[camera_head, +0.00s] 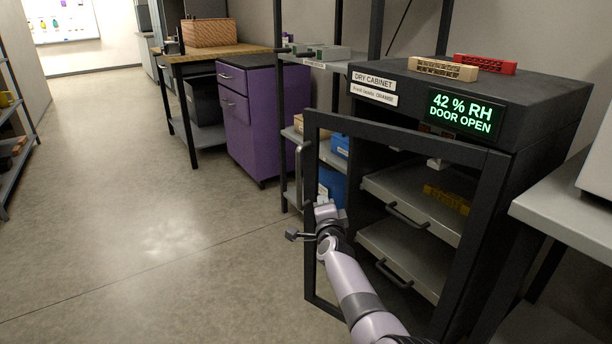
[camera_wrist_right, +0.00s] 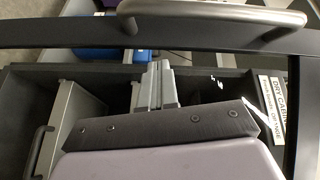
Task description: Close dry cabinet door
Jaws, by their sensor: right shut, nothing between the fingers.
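The dry cabinet (camera_head: 480,100) is a dark box on the right, and its display reads "42 % RH DOOR OPEN". Its dark-framed door (camera_head: 400,128) stands open, swung out to the left, and the shelves show through it. The door's grey bar handle (camera_head: 299,168) is on the free left edge; it also shows along the top of the wrist view (camera_wrist_right: 215,14). My right gripper (camera_head: 326,207) is shut and empty, beside the door's left post and below the handle. In the wrist view its fingers (camera_wrist_right: 157,82) are just short of the door frame; contact cannot be told.
Pull-out shelves (camera_head: 440,212) inside hold a yellow piece (camera_head: 448,199). A beige block (camera_head: 443,68) and a red block (camera_head: 485,64) lie on the cabinet. A rack (camera_head: 325,62) and a purple drawer unit (camera_head: 262,115) stand behind. The left floor is clear; a grey table (camera_head: 560,212) is at right.

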